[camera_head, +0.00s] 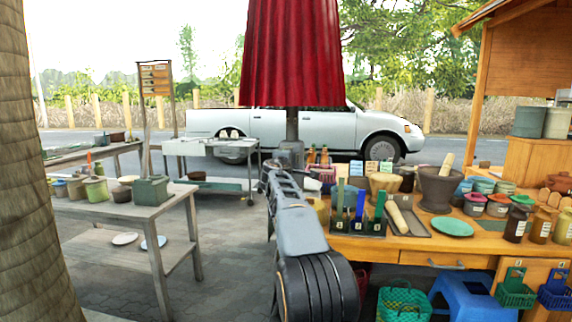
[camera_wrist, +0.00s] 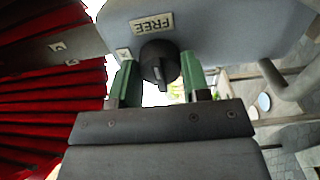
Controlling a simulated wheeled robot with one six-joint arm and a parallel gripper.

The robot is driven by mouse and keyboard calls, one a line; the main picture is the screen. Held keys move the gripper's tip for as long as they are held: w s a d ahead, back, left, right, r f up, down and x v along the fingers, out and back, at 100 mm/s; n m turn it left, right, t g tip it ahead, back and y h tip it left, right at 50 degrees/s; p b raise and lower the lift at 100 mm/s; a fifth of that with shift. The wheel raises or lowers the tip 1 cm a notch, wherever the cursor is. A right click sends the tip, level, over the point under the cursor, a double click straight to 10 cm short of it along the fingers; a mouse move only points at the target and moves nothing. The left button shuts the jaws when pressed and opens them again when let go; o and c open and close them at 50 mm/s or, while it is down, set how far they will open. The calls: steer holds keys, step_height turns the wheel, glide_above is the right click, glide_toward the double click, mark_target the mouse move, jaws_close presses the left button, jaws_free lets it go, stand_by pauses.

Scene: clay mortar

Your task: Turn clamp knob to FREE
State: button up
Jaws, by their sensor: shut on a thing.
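The clamp knob (camera_wrist: 160,62) is a dark round knob with a raised bar across it, in the wrist view. It sits on a grey-blue housing (camera_wrist: 225,30). A FREE label (camera_wrist: 152,24) is above the knob, upside down in this view. A second small label (camera_wrist: 123,54) lies to the left, too small to read. My gripper (camera_wrist: 160,76) has its green fingers on both sides of the knob and is shut on it. In the head view, my arm reaches toward the pole (camera_head: 292,125) under the red umbrella (camera_head: 292,50); the gripper and knob cannot be made out there.
A wooden workbench (camera_head: 440,258) with mortars, jars and tools stands close on the right. A grey table (camera_head: 120,208) with pots stands on the left. A metal cart (camera_head: 190,148) is behind. Paved floor (camera_head: 225,265) between the left table and my arm is free.

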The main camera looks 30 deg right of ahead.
stand_by(0.4)
steer(key=o, duration=0.9)
steer(key=shift+o, duration=0.2)
steer(key=shift+a, duration=0.1)
steer(key=b+v, duration=0.4)
steer(key=v, duration=0.9)
steer(key=shift+s+a, duration=0.2)
steer(key=shift+s, duration=0.1)
steer(key=shift+r, duration=0.1)
steer(key=s+a+f+m+g+y+p, duration=0.4)
steer(key=s+a+f+y+p, duration=0.1)
steer(key=s+a+p, duration=0.6)
steer(key=s+a+f+m+g+y+p, duration=0.5)
steer(key=s+a+y+p, duration=0.2)
steer(key=s+a+p, duration=0.4)
steer(key=shift+s+y+p, duration=0.4)
steer(key=shift+s+p, duration=0.55)
steer(key=shift+s, duration=0.2)
